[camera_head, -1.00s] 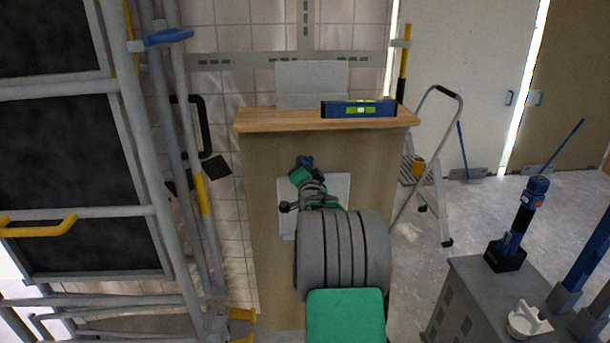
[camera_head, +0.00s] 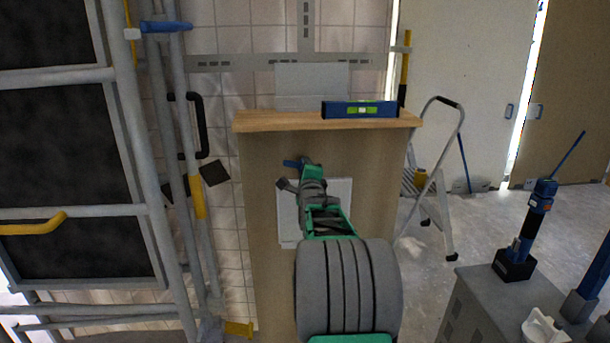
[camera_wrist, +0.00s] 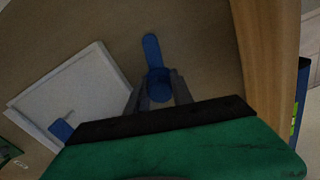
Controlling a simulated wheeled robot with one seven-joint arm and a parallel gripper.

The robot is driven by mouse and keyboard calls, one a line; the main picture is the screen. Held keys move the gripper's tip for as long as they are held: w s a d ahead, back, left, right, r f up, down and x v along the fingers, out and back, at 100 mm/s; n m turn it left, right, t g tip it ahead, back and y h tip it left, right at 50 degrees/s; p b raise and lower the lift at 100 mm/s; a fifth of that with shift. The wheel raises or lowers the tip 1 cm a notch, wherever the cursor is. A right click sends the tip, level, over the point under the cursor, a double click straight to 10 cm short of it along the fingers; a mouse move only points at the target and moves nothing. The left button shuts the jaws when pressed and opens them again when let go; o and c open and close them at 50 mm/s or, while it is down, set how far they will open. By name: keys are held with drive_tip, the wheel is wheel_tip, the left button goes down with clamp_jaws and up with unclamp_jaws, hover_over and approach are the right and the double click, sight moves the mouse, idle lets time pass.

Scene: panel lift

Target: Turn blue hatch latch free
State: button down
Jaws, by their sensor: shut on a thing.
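The blue latch (camera_wrist: 152,48) sits on the wooden cabinet face above the white hatch panel; its long end also shows in the head view (camera_head: 291,163). My gripper (camera_wrist: 158,84) is shut on the latch's round knob, one finger on each side. In the head view my wrist hides part of the latch and the hatch. The white hatch panel (camera_wrist: 80,97) looks flush or nearly flush with the cabinet face; it also shows in the head view (camera_head: 342,200).
A blue spirit level (camera_head: 360,109) lies on the wooden top (camera_head: 270,120), before a grey plate (camera_head: 311,82). Metal scaffolding (camera_head: 130,170) stands close on the left. A stepladder (camera_head: 440,180) and grey cabinet (camera_head: 475,300) stand right, with open floor between them.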

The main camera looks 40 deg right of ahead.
drive_tip(key=shift+m+b, duration=0.55)
drive_tip(key=shift+m, duration=1.15)
drive_tip(key=c, duration=1.1)
unclamp_jaws()
drive_tip(key=v, duration=0.7)
drive_tip(key=shift+s+a+p, duration=0.3)
